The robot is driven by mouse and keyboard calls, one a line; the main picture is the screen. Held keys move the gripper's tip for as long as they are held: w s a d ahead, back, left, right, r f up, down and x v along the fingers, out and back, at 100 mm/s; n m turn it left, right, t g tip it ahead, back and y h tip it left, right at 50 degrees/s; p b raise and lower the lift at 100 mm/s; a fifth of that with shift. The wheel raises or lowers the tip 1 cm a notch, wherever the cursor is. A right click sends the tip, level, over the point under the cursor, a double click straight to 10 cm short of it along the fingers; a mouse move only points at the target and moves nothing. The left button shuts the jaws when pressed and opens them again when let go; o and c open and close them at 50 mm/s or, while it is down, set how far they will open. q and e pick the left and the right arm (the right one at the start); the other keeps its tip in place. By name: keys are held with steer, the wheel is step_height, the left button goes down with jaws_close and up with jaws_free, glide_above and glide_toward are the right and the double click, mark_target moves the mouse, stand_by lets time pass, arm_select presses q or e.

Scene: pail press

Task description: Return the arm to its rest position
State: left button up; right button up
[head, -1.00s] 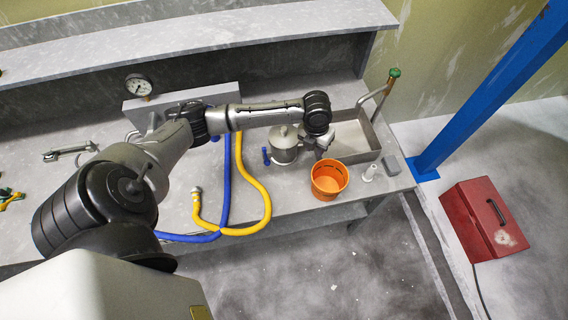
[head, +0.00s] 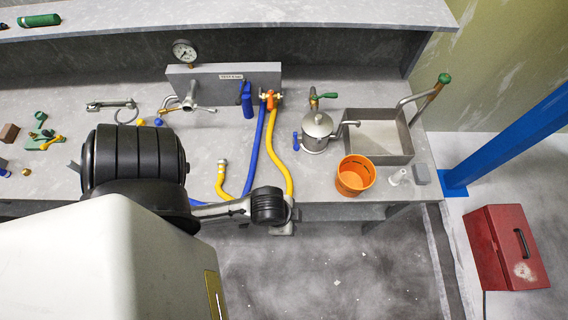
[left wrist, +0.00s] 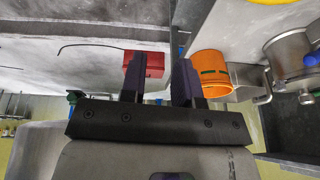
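My left arm comes in from the left in the head view and reaches to the bench's front edge. Its gripper is mostly hidden under the dark wrist joint there. In the left wrist view my left gripper (left wrist: 158,77) is open, with two dark fingers apart and nothing between them. The orange pail (head: 355,175) stands upright on the bench near its front edge, well to the right of my left arm. It also shows in the left wrist view (left wrist: 212,72), beyond the right finger. My right gripper is not in view.
A lidded metal pot (head: 317,132) and a sink (head: 374,133) stand behind the pail. A blue hose (head: 258,150) and a yellow hose (head: 273,153) hang near my arm. A red toolbox (head: 505,247) is on the floor at right. The floor before the bench is clear.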

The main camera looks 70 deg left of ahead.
arm_select(q)
steer(key=shift+s+a+r+n, duration=0.15)
steer(key=shift+s+n, duration=0.2)
steer(key=shift+n, duration=0.1)
steer(key=shift+s+a+r+n, duration=0.1)
steer(key=shift+s+r+n, duration=0.05)
steer(key=shift+s+n, duration=0.25)
steer(key=shift+w, duration=0.1)
step_height(320, 180, up, 11)
steer(key=p, duration=1)
steer(key=shift+p, duration=0.4)
steer(key=shift+f, duration=0.1)
